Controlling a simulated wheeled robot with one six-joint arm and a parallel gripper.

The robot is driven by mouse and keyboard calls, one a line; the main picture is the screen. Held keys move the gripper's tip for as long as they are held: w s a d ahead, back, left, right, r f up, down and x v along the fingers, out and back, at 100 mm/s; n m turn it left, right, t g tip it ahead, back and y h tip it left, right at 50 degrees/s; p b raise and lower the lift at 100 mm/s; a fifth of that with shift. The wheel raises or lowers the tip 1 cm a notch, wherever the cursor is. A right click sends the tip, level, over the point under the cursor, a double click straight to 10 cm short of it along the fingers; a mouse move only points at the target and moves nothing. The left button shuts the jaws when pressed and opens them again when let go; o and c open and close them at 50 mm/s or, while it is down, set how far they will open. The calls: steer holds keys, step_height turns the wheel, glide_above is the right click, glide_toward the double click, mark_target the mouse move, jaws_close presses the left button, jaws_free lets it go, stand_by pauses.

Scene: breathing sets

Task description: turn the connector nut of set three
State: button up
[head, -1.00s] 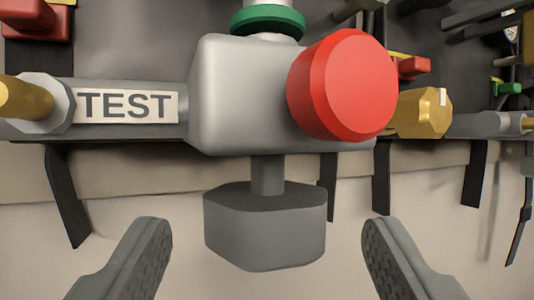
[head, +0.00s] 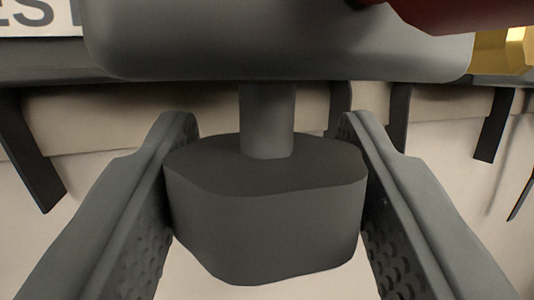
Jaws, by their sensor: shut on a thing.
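No set number is readable, so I cannot tell from the picture which set this is.
A dark red knob (head: 470,14) juts in at the top right, near a brass fitting (head: 505,50). A partly cut-off label (head: 40,18) is at the top left. Dark straps (head: 28,150) hang on both sides over a pale surface.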

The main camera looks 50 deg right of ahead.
steer(key=shift+n+t, duration=0.3)
steer(key=shift+t, duration=0.1)
steer(key=shift+n+t+y, duration=0.5)
steer(key=shift+t+y, duration=0.2)
steer(key=shift+y, duration=0.1)
steer(key=o, duration=1)
steer(key=v, duration=1.7)
steer(key=shift+s+a+f, duration=0.1)
steer(key=shift+s+a, duration=0.05)
